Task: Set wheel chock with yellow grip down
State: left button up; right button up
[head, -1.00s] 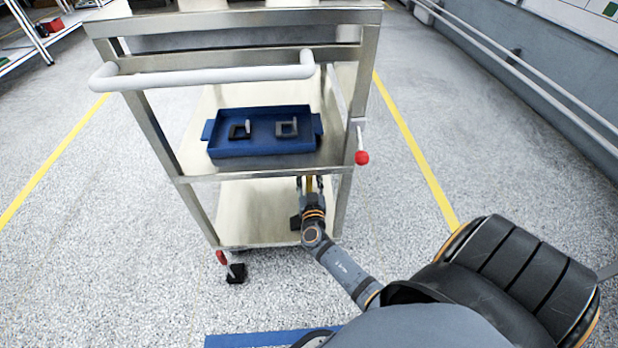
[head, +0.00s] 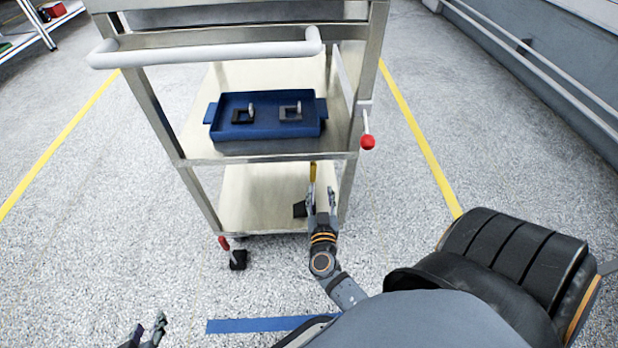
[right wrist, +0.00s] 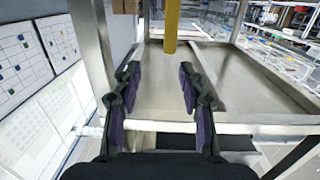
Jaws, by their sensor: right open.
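A yellow bar (head: 313,172), which looks like the chock's grip, shows at the lower shelf's opening, just beyond my right gripper (head: 321,196). A small dark block (head: 300,209) shows left of that gripper; I cannot tell how it joins the yellow bar. In the right wrist view the yellow bar (right wrist: 171,28) stands upright ahead of the fingers, near the top edge. My right gripper (right wrist: 160,92) is open and empty, with its fingers apart and the bar beyond them. My left gripper (head: 149,332) is low at the bottom left, its fingers apparently apart and empty.
The steel cart's lower shelf (head: 255,200) is mostly bare. A red-knobbed lever (head: 367,142) sticks out at the right post, and a caster (head: 238,259) is at the lower left. A blue floor strip (head: 255,326) lies in front.

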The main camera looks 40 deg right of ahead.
jog(key=s+a+f+n+g+y, duration=0.4)
jog(key=s+a+f+y, duration=0.1)
jog(key=y, duration=0.2)
jog(key=s+a+r+n+y, duration=0.1)
jog(key=a+r+n+y, duration=0.1)
jog(key=a, duration=0.4)
jog(key=shift+s+a+r+n+y, duration=0.15)
jog(key=shift+a+r+n+y, duration=0.25)
jog(key=shift+y, duration=0.5)
jog(key=shift+d+f+p, duration=0.1)
jog(key=shift+d+p, duration=0.1)
jog(key=shift+p, duration=0.1)
